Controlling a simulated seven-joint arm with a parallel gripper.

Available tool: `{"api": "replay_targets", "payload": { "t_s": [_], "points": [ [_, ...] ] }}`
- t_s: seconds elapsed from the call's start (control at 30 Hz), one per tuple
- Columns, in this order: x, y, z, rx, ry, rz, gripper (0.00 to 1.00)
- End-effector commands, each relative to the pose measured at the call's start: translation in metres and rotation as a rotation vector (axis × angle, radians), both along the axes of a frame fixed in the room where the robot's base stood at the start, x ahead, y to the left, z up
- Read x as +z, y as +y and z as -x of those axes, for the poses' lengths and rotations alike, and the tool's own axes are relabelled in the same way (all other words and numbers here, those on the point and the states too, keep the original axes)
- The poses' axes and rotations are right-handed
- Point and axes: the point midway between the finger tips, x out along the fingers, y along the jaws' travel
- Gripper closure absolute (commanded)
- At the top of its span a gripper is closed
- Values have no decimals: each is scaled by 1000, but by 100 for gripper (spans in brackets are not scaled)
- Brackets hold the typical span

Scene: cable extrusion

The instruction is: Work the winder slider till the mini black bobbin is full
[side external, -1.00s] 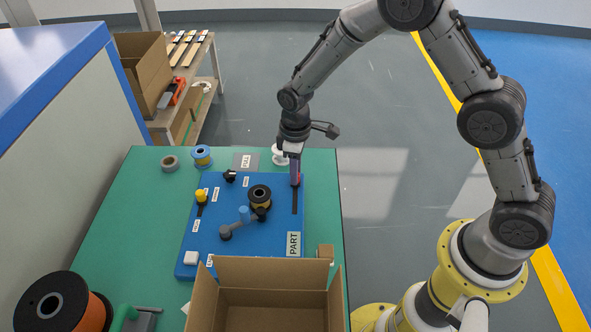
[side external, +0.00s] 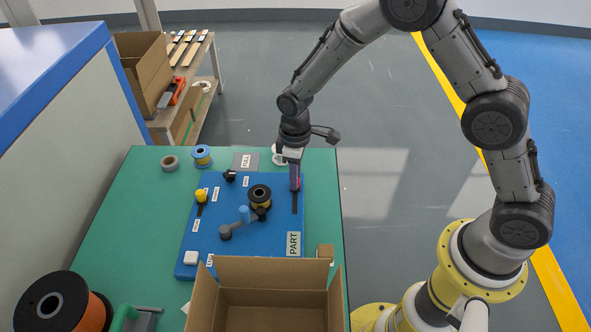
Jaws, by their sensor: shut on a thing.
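The blue winder board (side external: 222,258) lies on the green table. The black bobbin (side external: 260,191) stands near the board's middle, with yellowish winding below its top flange; how full it is cannot be told. The red slider (side external: 299,183) sits near the far end of the dark slot (side external: 294,205) at the board's right side. My gripper (side external: 295,186) points down and is shut on the slider, hiding most of it.
An open cardboard box (side external: 270,303) stands at the table's front. A large orange-wound spool (side external: 55,303) is at front left. A blue spool (side external: 202,155), a grey ring (side external: 170,163) and a white spool (side external: 279,155) stand behind the board.

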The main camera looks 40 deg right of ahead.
Motion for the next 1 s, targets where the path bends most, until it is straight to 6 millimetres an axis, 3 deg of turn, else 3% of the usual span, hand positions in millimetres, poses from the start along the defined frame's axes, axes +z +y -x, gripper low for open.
{"api": "replay_targets", "payload": {
  "t_s": [0.1, 0.3, 0.67, 0.7, 0.8, 0.87, 1.0],
  "points": [
    [1, 24, 23, 8, 1, -1, 100],
    [1, 51, 49, 5, -2, -2, 100],
    [1, 57, 55, 0, -1, -4, 100],
    [1, 57, 55, 0, -1, -4, 70],
    [1, 57, 55, 1, 0, -4, 52],
    [1, 56, 55, 1, -1, -3, 42],
    [1, 56, 55, 1, -1, -3, 42]
  ]
}}
